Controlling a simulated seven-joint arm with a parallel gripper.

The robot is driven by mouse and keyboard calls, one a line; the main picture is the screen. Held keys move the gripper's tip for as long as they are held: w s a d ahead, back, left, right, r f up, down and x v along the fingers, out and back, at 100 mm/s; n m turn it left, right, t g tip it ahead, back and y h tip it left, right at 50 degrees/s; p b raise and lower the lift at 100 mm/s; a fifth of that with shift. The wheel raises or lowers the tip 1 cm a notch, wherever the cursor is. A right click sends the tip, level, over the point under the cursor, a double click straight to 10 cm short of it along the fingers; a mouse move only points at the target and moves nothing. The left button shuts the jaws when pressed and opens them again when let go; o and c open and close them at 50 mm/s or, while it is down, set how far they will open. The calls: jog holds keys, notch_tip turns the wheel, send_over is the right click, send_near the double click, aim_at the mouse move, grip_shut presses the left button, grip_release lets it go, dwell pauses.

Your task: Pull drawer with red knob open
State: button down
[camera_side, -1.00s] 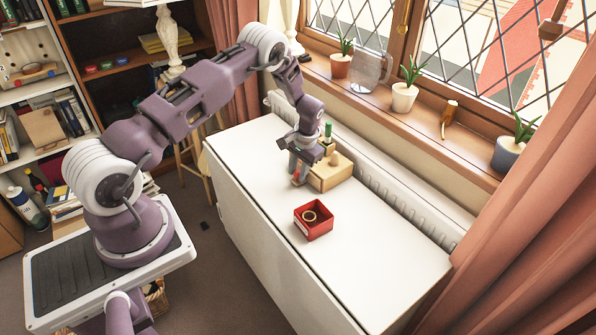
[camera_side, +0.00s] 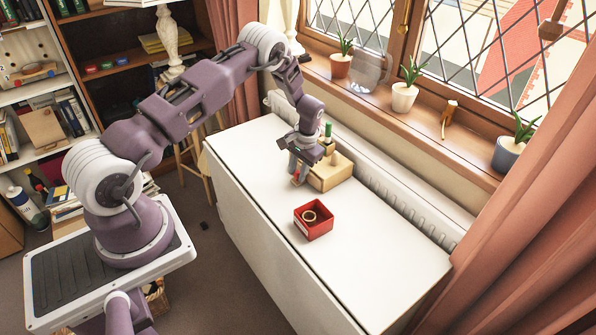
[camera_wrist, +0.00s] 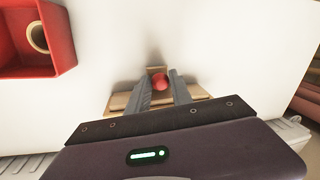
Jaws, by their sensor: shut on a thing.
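A small light-wood drawer box (camera_side: 330,176) stands on the white table near its back edge, with a green thing and a small wooden knob on top. The red knob (camera_wrist: 159,82) shows in the wrist view between my fingers. My gripper (camera_side: 298,178) reaches down at the box's left front side, and it also shows in the wrist view (camera_wrist: 160,80). Its two fingers are shut on the red knob. A pale wooden piece (camera_wrist: 156,70) shows just beyond the knob. My gripper hides much of the drawer front, and I cannot tell how far the drawer stands out.
A red open box (camera_side: 313,220) with a ring-shaped thing inside stands on the white table (camera_side: 375,265), in front of the drawer box. A radiator (camera_side: 400,198) runs behind the table. Potted plants stand on the window sill. The table's front right is clear.

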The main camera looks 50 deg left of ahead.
jog(key=s, duration=0.9)
jog(key=shift+s+d, duration=0.15)
jog(key=shift+s, duration=0.15)
jog(key=c, duration=1.1)
grip_release()
jog(key=shift+c, duration=0.2)
